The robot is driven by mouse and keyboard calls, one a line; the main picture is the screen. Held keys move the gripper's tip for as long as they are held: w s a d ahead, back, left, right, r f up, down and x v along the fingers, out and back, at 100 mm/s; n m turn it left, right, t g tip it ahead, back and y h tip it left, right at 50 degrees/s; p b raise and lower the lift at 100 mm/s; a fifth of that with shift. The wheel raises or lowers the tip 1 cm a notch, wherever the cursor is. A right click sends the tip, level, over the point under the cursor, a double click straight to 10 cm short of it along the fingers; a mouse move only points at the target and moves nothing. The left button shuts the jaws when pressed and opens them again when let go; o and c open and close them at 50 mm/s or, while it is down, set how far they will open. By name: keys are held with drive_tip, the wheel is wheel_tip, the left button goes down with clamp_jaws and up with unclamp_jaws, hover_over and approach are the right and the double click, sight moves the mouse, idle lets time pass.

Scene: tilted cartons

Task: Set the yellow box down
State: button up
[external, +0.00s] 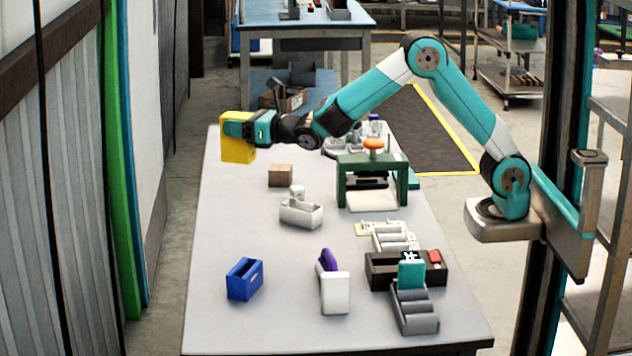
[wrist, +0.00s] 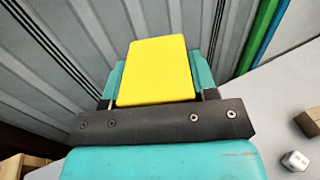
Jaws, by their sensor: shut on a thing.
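The yellow box (external: 236,151) is at the far left end of the table in the external view, near the table's left edge. It also fills the middle of the wrist view (wrist: 155,72), between two teal fingers. My gripper (external: 240,129) is shut on the yellow box. In the wrist view my gripper (wrist: 158,85) has a finger on each side of it. Whether the box touches the table (external: 225,240) or hangs above it, I cannot tell for sure. The box's underside is hidden in the wrist view.
A green press-like frame (external: 372,180) stands farther right. A blue bin (external: 244,279) is near the front. The table's left side between is clear. A corrugated wall (external: 60,200) is at left.

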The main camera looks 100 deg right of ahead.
drive_tip(key=d+m+g+h+b, duration=0.2)
drive_tip(key=d+m+g+h, duration=0.3)
drive_tip(key=d, duration=1.3)
drive_tip(key=shift+t+h, duration=0.4)
drive_tip(key=shift+t, duration=0.2)
drive_tip(key=shift+s+d+f+b, duration=0.15)
drive_tip(key=shift+f+b, duration=0.8)
drive_tip(key=shift+f, duration=4)
drive_tip(key=shift+s+a+f+b, duration=0.15)
drive_tip(key=shift+f+b, duration=0.75)
drive_tip(key=shift+f, duration=4.05)
drive_tip(key=shift+d+f, duration=0.1)
drive_tip(key=o, duration=1)
drive_tip(key=shift+f, duration=0.1)
